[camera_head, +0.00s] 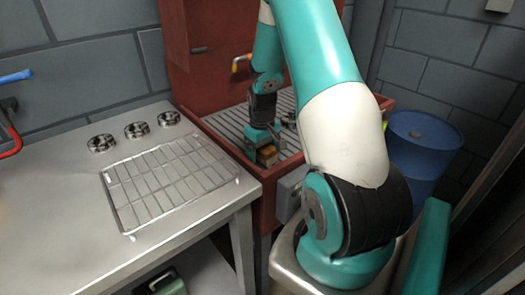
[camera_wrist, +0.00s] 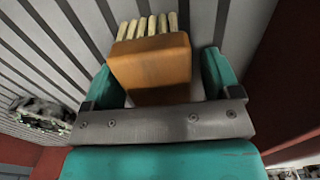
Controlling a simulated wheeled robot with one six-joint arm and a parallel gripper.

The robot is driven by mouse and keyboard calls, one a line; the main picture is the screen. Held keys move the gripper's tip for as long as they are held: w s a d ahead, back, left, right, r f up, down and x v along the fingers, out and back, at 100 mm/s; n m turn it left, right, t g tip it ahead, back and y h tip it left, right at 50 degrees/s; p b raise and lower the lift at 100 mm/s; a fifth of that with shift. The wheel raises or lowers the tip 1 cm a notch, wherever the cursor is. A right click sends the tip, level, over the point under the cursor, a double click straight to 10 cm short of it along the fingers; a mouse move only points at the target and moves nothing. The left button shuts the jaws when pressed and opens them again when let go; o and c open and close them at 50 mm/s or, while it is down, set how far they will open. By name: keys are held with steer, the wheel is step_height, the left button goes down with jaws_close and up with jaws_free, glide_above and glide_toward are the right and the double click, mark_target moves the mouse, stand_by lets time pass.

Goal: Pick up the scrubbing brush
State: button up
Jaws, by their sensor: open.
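The scrubbing brush is an orange-brown block with pale bristles. In the wrist view the brush (camera_wrist: 150,65) lies between the two teal fingers of my gripper (camera_wrist: 158,72), its bristles pointing away from the palm. A narrow gap shows on the right; contact on the left is hard to tell.
A grey slatted surface (camera_head: 232,124) lies inside the red machine (camera_head: 200,70). A dark metallic part (camera_wrist: 40,115) lies on the slats at left. A wire rack (camera_head: 170,180) and several round metal parts (camera_head: 137,130) are on the bench. A blue barrel (camera_head: 425,150) stands at right.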

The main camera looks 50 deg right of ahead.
steer(key=c, duration=1.1)
steer(key=shift+r, duration=0.1)
step_height(320, 180, up, 20)
steer(key=shift+f+p, duration=0.1)
steer(key=shift+p, duration=0.4)
